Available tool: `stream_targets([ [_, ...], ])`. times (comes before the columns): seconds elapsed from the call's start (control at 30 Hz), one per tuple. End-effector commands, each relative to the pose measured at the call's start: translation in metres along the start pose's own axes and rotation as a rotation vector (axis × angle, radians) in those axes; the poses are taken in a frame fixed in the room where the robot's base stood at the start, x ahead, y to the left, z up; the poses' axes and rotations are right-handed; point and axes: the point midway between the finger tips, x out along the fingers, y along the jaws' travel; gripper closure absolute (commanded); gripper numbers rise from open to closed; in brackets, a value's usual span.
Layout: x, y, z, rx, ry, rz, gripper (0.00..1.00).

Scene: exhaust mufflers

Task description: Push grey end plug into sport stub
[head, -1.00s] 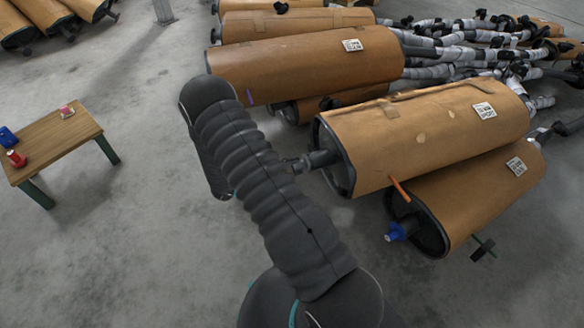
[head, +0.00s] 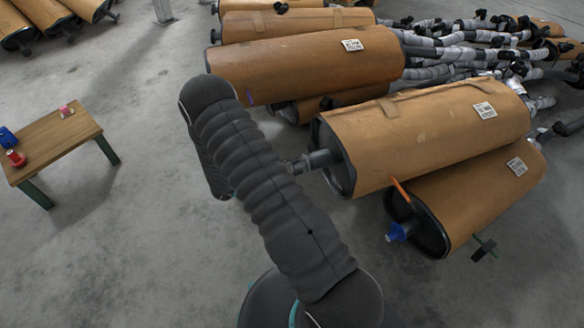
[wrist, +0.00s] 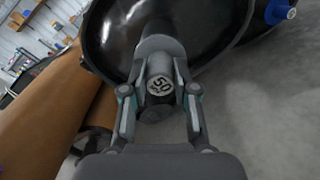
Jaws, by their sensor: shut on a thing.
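The grey end plug (wrist: 161,87), its round face marked "50", sits between the fingers of my gripper (wrist: 160,80) in the wrist view. My gripper is shut on it. The plug is in line with the grey stub (wrist: 160,43) and meets its mouth. How deep it sits inside is hidden. In the head view the stub (head: 323,158) sticks out of the end of the upper front brown-wrapped muffler (head: 430,135). My gripper (head: 298,165) is at the stub, partly hidden behind my arm.
A lower muffler (head: 490,205) with a blue plug (head: 398,232) and an orange strip (head: 401,190) lies just below and right. More mufflers (head: 310,68) are stacked behind. A small wooden table (head: 50,145) with small coloured items stands at left. The floor between is clear.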

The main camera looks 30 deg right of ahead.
Motion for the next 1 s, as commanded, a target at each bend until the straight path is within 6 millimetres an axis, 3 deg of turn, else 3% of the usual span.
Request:
stream_targets([
  [0.9,0.0066,-0.0001,-0.0001,0.0,0.0,0.0,1.0],
  [0.93,0.0068,0.0,-0.0001,0.0,0.0,0.0,0.69],
  [1.0,0.0066,0.0,-0.0001,0.0,0.0,0.0,0.51],
])
